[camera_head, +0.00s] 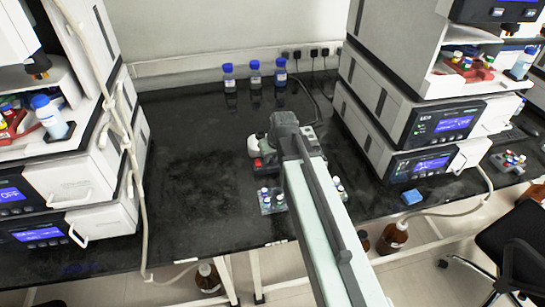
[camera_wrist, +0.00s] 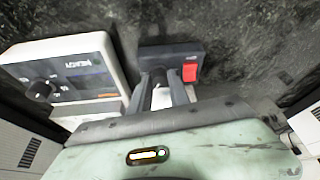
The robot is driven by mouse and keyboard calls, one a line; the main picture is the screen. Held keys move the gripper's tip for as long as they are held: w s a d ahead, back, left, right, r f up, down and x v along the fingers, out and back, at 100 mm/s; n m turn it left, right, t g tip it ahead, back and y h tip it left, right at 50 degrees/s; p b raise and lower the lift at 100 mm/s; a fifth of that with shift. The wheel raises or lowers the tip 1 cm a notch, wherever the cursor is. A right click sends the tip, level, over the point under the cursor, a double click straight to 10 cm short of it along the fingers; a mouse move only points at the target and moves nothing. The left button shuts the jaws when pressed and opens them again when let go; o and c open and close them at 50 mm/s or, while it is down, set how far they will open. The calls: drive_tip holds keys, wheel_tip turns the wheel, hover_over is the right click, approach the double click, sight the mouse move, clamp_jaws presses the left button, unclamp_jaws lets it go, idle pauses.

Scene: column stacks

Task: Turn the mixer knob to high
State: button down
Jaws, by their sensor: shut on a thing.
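The mixer, a small unit with a dark grey panel (camera_wrist: 168,55) and a red switch (camera_wrist: 189,72), lies straight in front of my gripper (camera_wrist: 164,80) in the wrist view. My gripper's two grey fingers reach the panel just left of the switch. They are shut on a small part there, seemingly the mixer knob, which they mostly hide; its setting cannot be read. In the head view, my gripper end (camera_head: 285,125) is at the mixer, whose red part (camera_head: 258,162) shows beside my arm.
A white device (camera_wrist: 75,75) with a black knob (camera_wrist: 39,90) stands left of my fingers in the wrist view. Small vial racks (camera_head: 270,206) stand in front on the black bench (camera_head: 185,160). Blue-capped bottles (camera_head: 255,75) stand behind. Instrument stacks (camera_head: 395,100) flank both sides. The bench's left part is clear.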

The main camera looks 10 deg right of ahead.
sight(265, 168)
drive_tip(key=m+h, duration=0.1)
drive_tip(key=m, duration=0.1)
drive_tip(key=m+h, duration=0.1)
drive_tip(key=m, duration=0.2)
drive_tip(key=shift+w+a+m, duration=0.1)
drive_tip(key=shift+a+m, duration=0.1)
drive_tip(key=shift+m, duration=0.1)
drive_tip(key=m+h, duration=0.1)
drive_tip(key=m, duration=0.1)
drive_tip(key=m+g, duration=0.1)
drive_tip(key=m, duration=0.1)
drive_tip(key=shift+a+m+h, duration=0.1)
drive_tip(key=shift+m+h, duration=0.3)
drive_tip(key=shift+m, duration=0.3)
drive_tip(key=c, duration=1.2)
unclamp_jaws()
drive_tip(key=shift+c, duration=0.2)
drive_tip(key=p+v, duration=0.7)
drive_tip(key=v, duration=0.1)
